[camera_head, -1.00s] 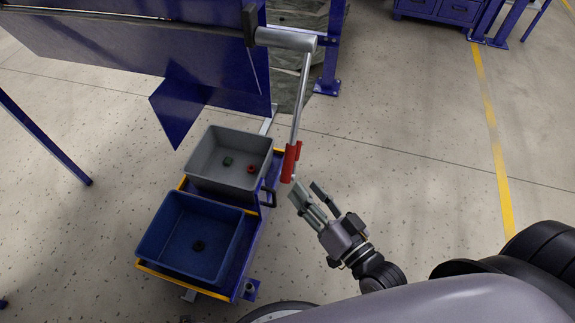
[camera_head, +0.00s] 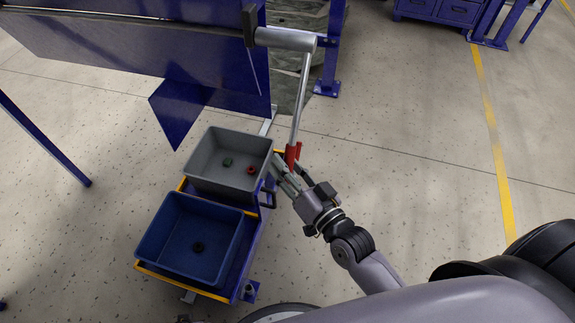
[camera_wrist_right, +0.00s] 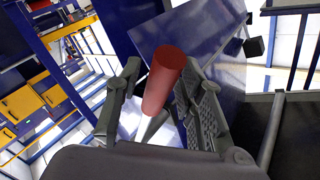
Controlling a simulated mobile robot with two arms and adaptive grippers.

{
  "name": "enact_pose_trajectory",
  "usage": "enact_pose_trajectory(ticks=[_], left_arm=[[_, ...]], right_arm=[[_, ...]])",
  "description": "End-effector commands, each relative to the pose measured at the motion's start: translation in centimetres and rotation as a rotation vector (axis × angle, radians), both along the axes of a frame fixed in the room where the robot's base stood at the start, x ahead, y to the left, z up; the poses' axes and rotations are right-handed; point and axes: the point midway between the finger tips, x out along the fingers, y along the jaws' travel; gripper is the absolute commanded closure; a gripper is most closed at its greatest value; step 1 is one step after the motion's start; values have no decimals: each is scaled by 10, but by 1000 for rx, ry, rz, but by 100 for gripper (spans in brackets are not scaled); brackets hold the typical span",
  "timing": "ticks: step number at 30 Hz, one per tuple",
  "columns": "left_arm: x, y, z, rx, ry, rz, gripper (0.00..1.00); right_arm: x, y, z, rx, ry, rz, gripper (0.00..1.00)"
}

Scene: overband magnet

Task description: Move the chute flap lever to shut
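The chute flap lever (camera_head: 301,95) is a metal bar hanging down from a pivot at the blue chute, with a red grip at its lower end. My right gripper (camera_head: 284,170) is at the red grip in the head view. In the right wrist view the red grip (camera_wrist_right: 165,78) stands between the two open fingers of my right gripper (camera_wrist_right: 160,100), with a gap visible beside it. The blue flap plate (camera_head: 180,105) hangs below the chute. My left gripper is not in view.
A grey bin (camera_head: 200,178) and a blue bin (camera_head: 168,262) sit on a cart left of my right gripper, with small parts inside. A blue post (camera_head: 331,70) stands behind the lever. The floor to the right is clear.

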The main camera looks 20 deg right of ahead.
Motion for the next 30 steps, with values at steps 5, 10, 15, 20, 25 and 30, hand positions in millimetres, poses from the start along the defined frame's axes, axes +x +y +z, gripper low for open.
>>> enact_pose_trajectory(ticks=[5,10,15,20,25,30], left_arm=[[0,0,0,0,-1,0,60],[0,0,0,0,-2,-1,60],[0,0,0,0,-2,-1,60],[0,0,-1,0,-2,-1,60],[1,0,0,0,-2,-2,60],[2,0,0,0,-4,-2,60]], right_arm=[[0,0,0,0,0,0,79],[0,0,0,0,0,0,90],[0,0,0,0,0,0,100],[0,0,0,0,0,0,100],[0,0,0,0,0,0,100],[0,0,0,0,0,0,100]])
